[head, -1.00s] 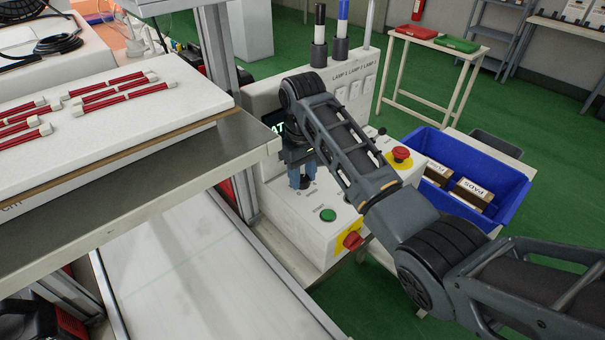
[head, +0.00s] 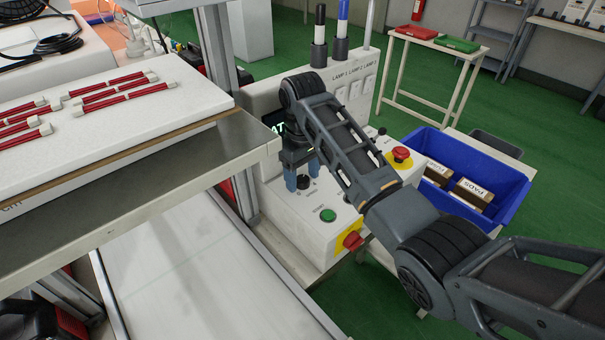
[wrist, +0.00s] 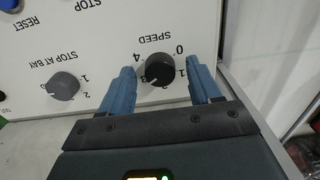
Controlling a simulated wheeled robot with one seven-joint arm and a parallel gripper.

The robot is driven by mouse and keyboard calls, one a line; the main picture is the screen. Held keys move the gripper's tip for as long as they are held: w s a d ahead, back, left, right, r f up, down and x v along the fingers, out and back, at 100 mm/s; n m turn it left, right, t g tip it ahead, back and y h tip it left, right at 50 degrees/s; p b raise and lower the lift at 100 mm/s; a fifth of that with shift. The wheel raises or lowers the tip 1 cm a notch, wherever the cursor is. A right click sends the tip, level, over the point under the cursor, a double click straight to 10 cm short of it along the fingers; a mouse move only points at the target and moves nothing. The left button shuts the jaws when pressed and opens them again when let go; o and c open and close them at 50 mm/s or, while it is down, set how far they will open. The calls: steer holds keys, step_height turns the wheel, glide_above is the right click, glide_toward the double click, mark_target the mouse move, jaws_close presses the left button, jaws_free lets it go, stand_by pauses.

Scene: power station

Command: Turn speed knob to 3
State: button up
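The black speed knob (wrist: 160,70) shows in the wrist view on a white panel, under the upside-down label SPEED, with digits around it. A small pale mark shows on its lower left side; I cannot tell exactly which digit it points to. My gripper (wrist: 162,67) is open, with one blue finger on each side of the knob and a gap to it on both sides. In the head view my gripper (head: 302,178) is over the white control box (head: 290,222), and the dark knob shows between the fingers.
A grey STOP AT BAY knob (wrist: 63,86) sits left of the fingers in the wrist view. A steel-edged table (head: 150,185) stands close on the left. A blue bin (head: 510,200) is right.

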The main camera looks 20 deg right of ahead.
mark_target(303, 178)
steer(key=shift+r, duration=0.1)
step_height(303, 178, up, 7)
steer(key=shift+w+d+f, duration=0.1)
steer(key=shift+f, duration=0.05)
steer(key=shift+r, duration=0.45)
stand_by(0.6)
